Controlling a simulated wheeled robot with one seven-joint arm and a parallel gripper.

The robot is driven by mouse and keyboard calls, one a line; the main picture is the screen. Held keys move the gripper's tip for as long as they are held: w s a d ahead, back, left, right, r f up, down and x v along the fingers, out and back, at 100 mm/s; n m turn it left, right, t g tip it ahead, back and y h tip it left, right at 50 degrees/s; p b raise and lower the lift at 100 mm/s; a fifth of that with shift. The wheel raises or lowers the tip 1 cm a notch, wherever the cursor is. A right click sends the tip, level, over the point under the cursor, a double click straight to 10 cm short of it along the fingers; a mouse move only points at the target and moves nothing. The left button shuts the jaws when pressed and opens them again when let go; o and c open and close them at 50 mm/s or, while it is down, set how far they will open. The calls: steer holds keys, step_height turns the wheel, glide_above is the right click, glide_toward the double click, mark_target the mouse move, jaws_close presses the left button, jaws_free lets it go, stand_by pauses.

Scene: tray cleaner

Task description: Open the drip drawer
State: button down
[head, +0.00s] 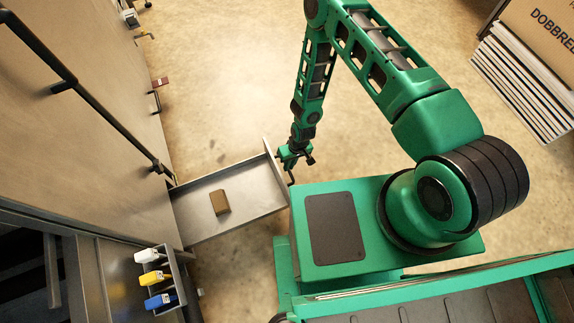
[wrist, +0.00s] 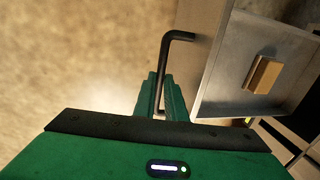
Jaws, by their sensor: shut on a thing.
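The drip drawer (head: 257,187) is a shallow grey metal tray, and it stands pulled well out from the machine on the left in the head view. Its bare inside also shows in the wrist view (wrist: 228,72). A brown block (head: 220,202) lies in it. The black bar handle (wrist: 178,36) stands off the drawer's front panel. My gripper (head: 289,158) is at the drawer's front, and in the wrist view its green fingers (wrist: 161,97) are shut around the handle bar. The fingers hide part of the bar.
The machine's large tan panel (head: 95,110) with a long black rail is at left. My base is close right of the drawer front. Boxes and stacked sheets (head: 520,80) stand upper right; floor above is clear.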

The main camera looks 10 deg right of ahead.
steer(key=shift+s, duration=0.1)
steer(key=c, duration=1.8)
jaws_free()
steer(key=shift+r, duration=0.1)
steer(key=r, duration=0.3)
steer(key=d+r, duration=0.1)
steer(key=r, duration=0.3)
steer(key=d+r, duration=0.1)
steer(key=r, duration=0.2)
steer(key=shift+w+r, duration=0.2)
steer(key=shift+w, duration=0.1)
